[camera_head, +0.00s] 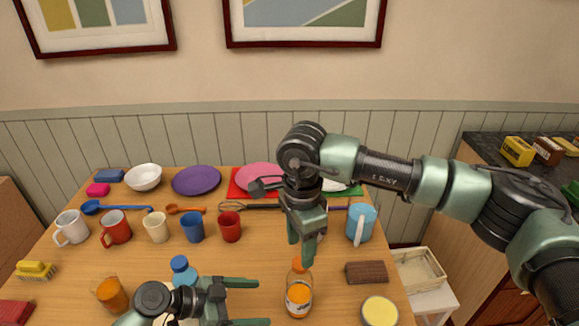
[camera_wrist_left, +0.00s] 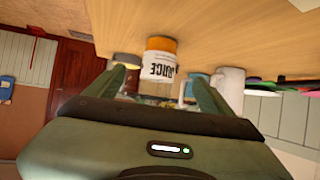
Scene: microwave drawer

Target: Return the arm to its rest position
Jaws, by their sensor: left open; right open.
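My left gripper (camera_head: 260,302) is low in the head view, open and empty, its fingers pointing right toward an orange juice bottle (camera_head: 298,300). A gap shows between the fingertips and the bottle. In the left wrist view the left gripper (camera_wrist_left: 160,88) has its fingers spread, with the juice bottle (camera_wrist_left: 160,66) beyond them. My right arm comes in from the right, bent at the elbow. My right gripper (camera_head: 303,248) is open, points down and hangs above or behind the bottle in the picture. I cannot tell its height above the table.
The wooden table (camera_head: 140,252) holds mugs and cups (camera_head: 156,228), a purple plate (camera_head: 196,181), a white bowl (camera_head: 143,177), a blue pitcher (camera_head: 362,222), a brown block (camera_head: 366,272) and a yellow-topped can (camera_head: 380,311). A blue-capped bottle (camera_head: 182,268) stands close to my left gripper.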

